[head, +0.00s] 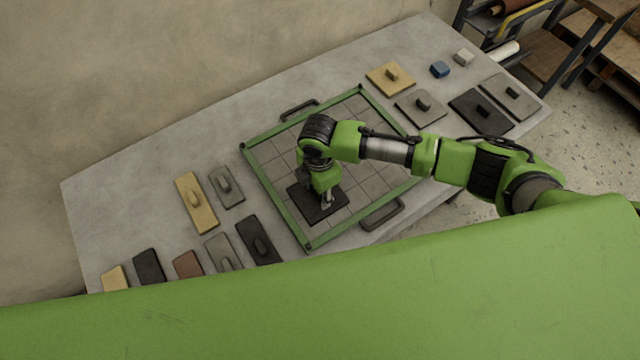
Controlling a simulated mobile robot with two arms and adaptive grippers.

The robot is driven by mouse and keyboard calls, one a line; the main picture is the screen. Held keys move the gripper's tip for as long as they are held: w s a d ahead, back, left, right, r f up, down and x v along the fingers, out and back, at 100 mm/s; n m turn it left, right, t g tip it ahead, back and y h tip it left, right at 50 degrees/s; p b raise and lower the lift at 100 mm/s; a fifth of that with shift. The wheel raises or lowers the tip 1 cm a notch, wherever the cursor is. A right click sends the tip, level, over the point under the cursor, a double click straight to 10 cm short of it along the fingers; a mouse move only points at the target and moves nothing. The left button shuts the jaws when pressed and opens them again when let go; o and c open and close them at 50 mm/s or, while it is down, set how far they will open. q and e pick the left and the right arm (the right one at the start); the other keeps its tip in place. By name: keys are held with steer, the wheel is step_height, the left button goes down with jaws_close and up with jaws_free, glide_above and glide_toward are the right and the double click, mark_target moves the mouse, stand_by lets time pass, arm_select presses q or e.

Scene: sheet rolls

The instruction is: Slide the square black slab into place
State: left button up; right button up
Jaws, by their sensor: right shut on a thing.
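A square black slab (306,202) lies on the gridded floor of a green-rimmed tray (278,205), in the tray's near left part. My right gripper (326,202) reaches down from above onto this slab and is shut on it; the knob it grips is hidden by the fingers. The slab looks flat or nearly flat on the grid; I cannot tell whether it touches the floor fully. Bare cells show between the slab and the tray's left rim. My left gripper is not in view.
Left of the tray lie knobbed slabs: a yellow one (202,213), grey ones (226,187), a long black one (259,245) and a brown one (187,265).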

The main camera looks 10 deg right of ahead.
mark_target(317, 213)
steer(key=shift+g, duration=0.3)
steer(key=shift+s+a+f+p, duration=0.2)
steer(key=shift+s+p, duration=0.05)
steer(key=shift+s, duration=0.45)
steer(key=shift+s+a+f+p, duration=0.2)
steer(key=shift+s, duration=0.45)
steer(key=shift+s+a+f+p, duration=0.2)
steer(key=shift+s+p, duration=0.05)
steer(key=shift+s, duration=0.45)
steer(key=o, duration=1.2)
steer(key=shift+o, duration=1.2)
steer(key=shift+s, duration=0.15)
step_height(317, 213, up, 12)
steer(key=shift+w+r, duration=0.25)
steer(key=shift+w, duration=0.1)
steer(key=shift+d, duration=0.1)
